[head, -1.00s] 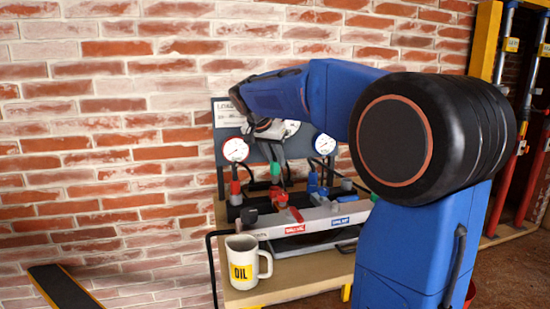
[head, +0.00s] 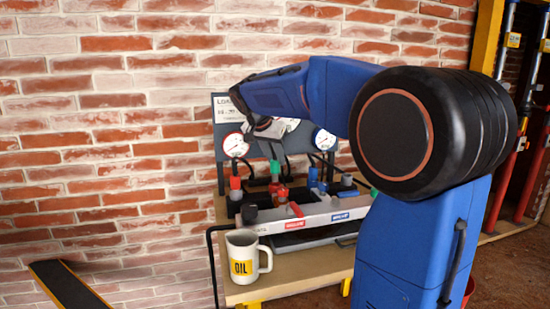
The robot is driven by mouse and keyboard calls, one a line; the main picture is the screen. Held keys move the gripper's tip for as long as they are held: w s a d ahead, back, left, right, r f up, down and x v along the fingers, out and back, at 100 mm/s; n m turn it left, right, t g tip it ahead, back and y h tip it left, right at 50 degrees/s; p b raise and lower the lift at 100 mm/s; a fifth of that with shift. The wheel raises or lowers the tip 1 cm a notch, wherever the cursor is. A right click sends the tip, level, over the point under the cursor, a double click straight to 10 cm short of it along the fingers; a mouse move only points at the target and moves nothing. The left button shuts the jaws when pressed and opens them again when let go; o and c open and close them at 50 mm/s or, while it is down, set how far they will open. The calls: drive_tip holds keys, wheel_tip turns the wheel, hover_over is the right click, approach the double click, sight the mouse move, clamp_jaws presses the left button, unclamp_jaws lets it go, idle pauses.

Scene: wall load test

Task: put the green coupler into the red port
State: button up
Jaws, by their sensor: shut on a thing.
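The green coupler (head: 275,167) is small and upright, at the back of the bench in front of the gauge panel. My gripper (head: 277,154) reaches down from the upper left end of my arm and is shut on the coupler; its fingers are small and dark here. A red port (head: 276,186) shows directly below the coupler. I cannot tell from this distance whether the coupler is above the port, touching it or inside it. Another red fitting (head: 235,183) stands to the left, and blue fittings (head: 314,178) stand to the right.
A white OIL mug (head: 241,258) stands at the bench's front left. A light rail with red and blue labels (head: 315,219) crosses the front. Round gauges (head: 235,145) sit on the panel behind. My arm hides the bench's right side.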

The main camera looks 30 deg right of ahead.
drive_tip(key=shift+f, duration=2.15)
idle(1.5)
drive_tip(key=o, duration=1.6)
drive_tip(key=shift+r, duration=0.15)
drive_tip(key=shift+r, duration=3.9)
